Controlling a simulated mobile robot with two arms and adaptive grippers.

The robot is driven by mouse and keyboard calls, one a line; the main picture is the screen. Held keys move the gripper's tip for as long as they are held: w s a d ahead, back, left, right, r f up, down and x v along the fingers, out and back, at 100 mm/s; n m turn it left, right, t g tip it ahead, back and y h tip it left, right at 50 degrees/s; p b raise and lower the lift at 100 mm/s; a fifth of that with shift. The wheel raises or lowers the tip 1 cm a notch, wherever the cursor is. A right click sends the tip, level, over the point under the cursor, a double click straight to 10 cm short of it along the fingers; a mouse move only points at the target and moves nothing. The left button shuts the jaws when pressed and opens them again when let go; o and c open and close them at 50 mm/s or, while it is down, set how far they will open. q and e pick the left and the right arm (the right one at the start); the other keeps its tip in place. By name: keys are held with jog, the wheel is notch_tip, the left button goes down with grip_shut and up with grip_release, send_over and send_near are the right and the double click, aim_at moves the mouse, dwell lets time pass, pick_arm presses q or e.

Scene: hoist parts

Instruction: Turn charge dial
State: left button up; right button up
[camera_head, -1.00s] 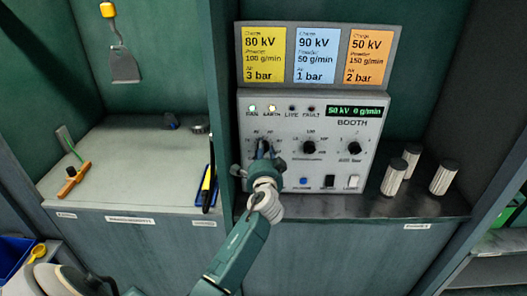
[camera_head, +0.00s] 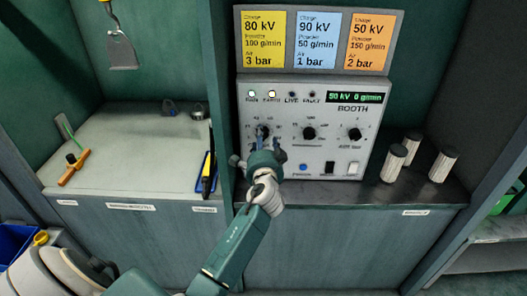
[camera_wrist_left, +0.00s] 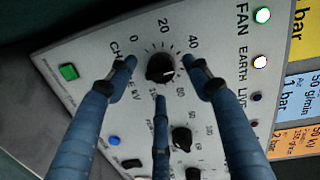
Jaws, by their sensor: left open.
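The charge dial (camera_head: 263,131) is a black knob at the left of the white booth panel (camera_head: 330,165). In the left wrist view the dial (camera_wrist_left: 160,68) shows a white pointer mark toward the right, past the 40 label. The panel's display (camera_head: 356,97) reads 50 kV 0 g/min. My left gripper (camera_head: 268,146) is open just in front of and below the dial. In the left wrist view its blue fingers (camera_wrist_left: 159,80) spread around the knob, apart from it, holding nothing. My right gripper is not in view.
Three setting cards, yellow (camera_head: 264,40), blue (camera_head: 316,41) and orange (camera_head: 368,43), hang above the panel. Two more black knobs sit right of the dial. Several white ribbed cylinders (camera_head: 443,165) stand right of the panel. A green divider (camera_head: 222,100) stands close left.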

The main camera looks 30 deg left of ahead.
pick_arm(q)
jog(key=f+v, duration=0.1)
jog(key=v, duration=0.9)
jog(key=shift+r, duration=0.45)
jog(key=shift+a, duration=0.1)
